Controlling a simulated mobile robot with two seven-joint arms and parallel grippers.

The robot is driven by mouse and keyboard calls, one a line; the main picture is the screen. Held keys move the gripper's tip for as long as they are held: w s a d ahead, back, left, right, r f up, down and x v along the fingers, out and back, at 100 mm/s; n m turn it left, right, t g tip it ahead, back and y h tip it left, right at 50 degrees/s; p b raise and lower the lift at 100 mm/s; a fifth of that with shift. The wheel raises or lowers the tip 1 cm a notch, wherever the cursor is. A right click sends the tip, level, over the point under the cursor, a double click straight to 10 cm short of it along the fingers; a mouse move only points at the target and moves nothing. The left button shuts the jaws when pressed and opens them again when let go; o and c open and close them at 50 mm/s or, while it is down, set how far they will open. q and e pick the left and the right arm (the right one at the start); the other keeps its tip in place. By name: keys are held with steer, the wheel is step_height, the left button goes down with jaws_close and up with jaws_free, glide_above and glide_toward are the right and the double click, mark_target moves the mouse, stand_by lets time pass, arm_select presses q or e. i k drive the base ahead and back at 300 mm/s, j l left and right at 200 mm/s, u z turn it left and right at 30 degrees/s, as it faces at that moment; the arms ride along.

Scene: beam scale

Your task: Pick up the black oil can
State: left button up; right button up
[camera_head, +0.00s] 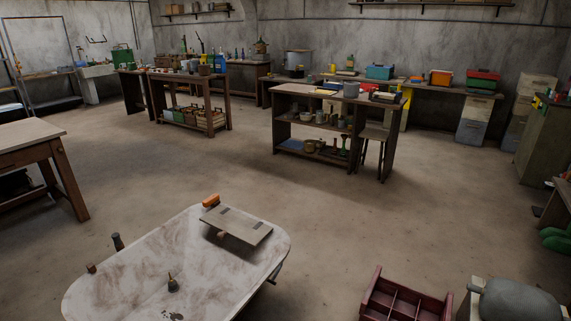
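A small dark object (172,284) with a narrow upright spout stands in the white, brown-stained tub-shaped surface (140,255) at the lower left. It looks like an oil can, but it is too small to be sure. No other clear black oil can shows. Neither of my grippers is in view, so nothing shows in or between their fingers.
A grey board (236,225) and an orange block (211,200) lie near the far rim. A dark upright handle (118,241) stands at the left rim. A red divided crate (405,300) is at the lower right. Cluttered workbenches (290,90) stand behind open floor.

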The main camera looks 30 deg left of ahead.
mark_target(172, 284)
steer(key=i+z, duration=0.15)
steer(key=i, duration=1.2)
steer(key=i+j+z, duration=0.1)
steer(key=i+z, duration=0.2)
steer(key=i, duration=0.15)
steer(key=i+j+z, duration=0.25)
steer(key=i, duration=0.15)
steer(key=l+z, duration=0.1)
steer(key=z, duration=5.7)
steer(key=l+z, duration=0.1)
steer(key=z, duration=0.35)
steer(key=i+z, duration=0.15)
steer(key=z, duration=0.3)
steer(key=i+z, duration=0.1)
steer(key=z, duration=0.35)
steer(key=i, duration=0.2)
